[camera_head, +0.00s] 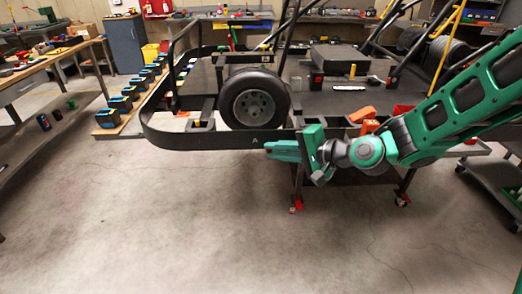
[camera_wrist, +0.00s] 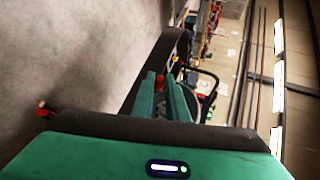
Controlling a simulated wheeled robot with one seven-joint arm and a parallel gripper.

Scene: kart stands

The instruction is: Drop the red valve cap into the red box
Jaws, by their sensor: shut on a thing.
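My gripper (camera_head: 272,149) is low in front of the kart frame's front bar, pointing left. In the wrist view its two green fingers (camera_wrist: 160,86) are close together, shut on a small red thing, which I take to be the red valve cap (camera_wrist: 159,79). The cap is not discernible in the head view. A red open-looking container (camera_head: 402,110), perhaps the red box, sits on the kart deck right of the gripper, partly hidden by my arm.
The kart's black bumper bar (camera_head: 215,140) and wheel (camera_head: 254,98) are just behind and left of my gripper. Orange objects (camera_head: 362,115) stand behind my wrist. The floor (camera_head: 180,220) in front is clear.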

